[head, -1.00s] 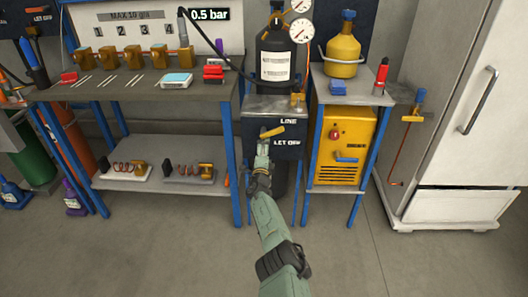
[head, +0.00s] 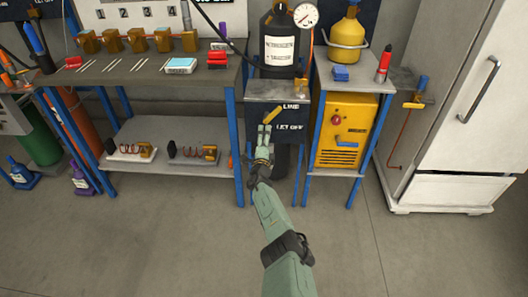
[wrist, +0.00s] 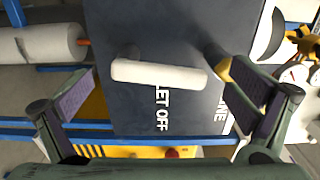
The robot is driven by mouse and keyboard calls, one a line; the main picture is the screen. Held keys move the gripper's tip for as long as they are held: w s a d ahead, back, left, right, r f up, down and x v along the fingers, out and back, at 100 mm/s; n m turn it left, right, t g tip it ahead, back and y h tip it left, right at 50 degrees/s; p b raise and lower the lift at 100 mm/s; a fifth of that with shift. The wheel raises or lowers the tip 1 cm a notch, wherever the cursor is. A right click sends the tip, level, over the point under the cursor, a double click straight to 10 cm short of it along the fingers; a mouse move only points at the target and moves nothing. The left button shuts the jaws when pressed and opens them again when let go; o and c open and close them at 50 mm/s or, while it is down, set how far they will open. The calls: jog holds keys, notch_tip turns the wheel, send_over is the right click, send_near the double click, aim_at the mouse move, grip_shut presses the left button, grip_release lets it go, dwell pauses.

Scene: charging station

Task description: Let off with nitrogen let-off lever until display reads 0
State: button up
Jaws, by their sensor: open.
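The nitrogen let-off lever (head: 273,113) is a short yellow handle on a dark panel (head: 292,118) marked LINE and LET OFF. In the head view it slants up to the right. In the wrist view the lever (wrist: 160,76) looks pale and crosses the panel above the LET OFF text. My gripper (head: 265,130) is open just below the lever in the head view. In the wrist view the fingers of my gripper (wrist: 152,82) stand apart on either side of the lever; whether they touch it I cannot tell. The display is cut off at the top, its number unreadable.
A dark cylinder (head: 280,50) with a gauge (head: 306,15) stands above the panel. A workbench (head: 140,75) is at the left. A small stand with a yellow box (head: 340,135) is close on the right, and a white cabinet (head: 460,90) is beyond. The floor in front is clear.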

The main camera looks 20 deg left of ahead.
jog(key=p+v, duration=0.3)
jog(key=v, duration=0.6)
jog(key=shift+d, duration=0.3)
dwell(0.3)
dwell(0.4)
jog(key=v, duration=1.1)
jog(key=shift+s, duration=0.35)
